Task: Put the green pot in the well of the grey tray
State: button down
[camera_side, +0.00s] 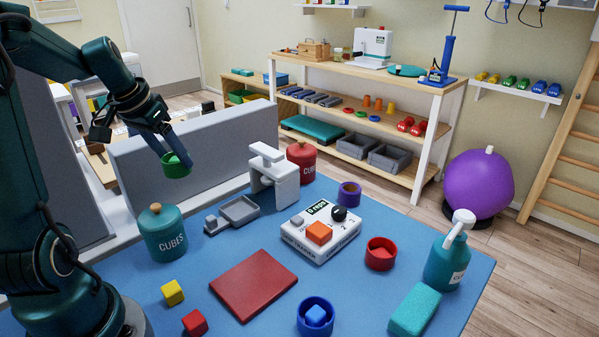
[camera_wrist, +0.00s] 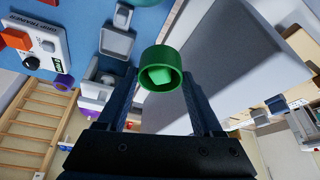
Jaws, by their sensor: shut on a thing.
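The green pot (camera_side: 176,168) is between the fingers of my gripper (camera_side: 170,147), which is shut on it. It is held in the air, left of the grey tray and well above the table. A lighter green piece shows inside the pot in the side view. In the wrist view, the green pot (camera_wrist: 160,70) shows between the two fingertips of my gripper (camera_wrist: 160,82). The grey tray (camera_side: 238,211) lies on the blue mat, with a square well that looks empty and a smaller end at its left. It also shows in the wrist view (camera_wrist: 117,42).
A grey partition (camera_side: 195,150) stands behind the pot. A white press-like device (camera_side: 276,175) stands close behind the tray. A teal cubes jar (camera_side: 162,232) is left of the tray, a red jar (camera_side: 302,161) behind the device. A grip trainer (camera_side: 321,231) is at the right.

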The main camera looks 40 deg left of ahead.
jog(key=w+d+f, duration=0.2)
jog(key=w, duration=0.1)
jog(key=w+d+f, duration=0.4)
jog(key=w+d, duration=0.1)
jog(key=shift+w+f, duration=0.3)
jog(key=shift+f, duration=2.1)
jog(key=shift+f, duration=0.15)
jog(key=shift+c, duration=0.2)
grip_release()
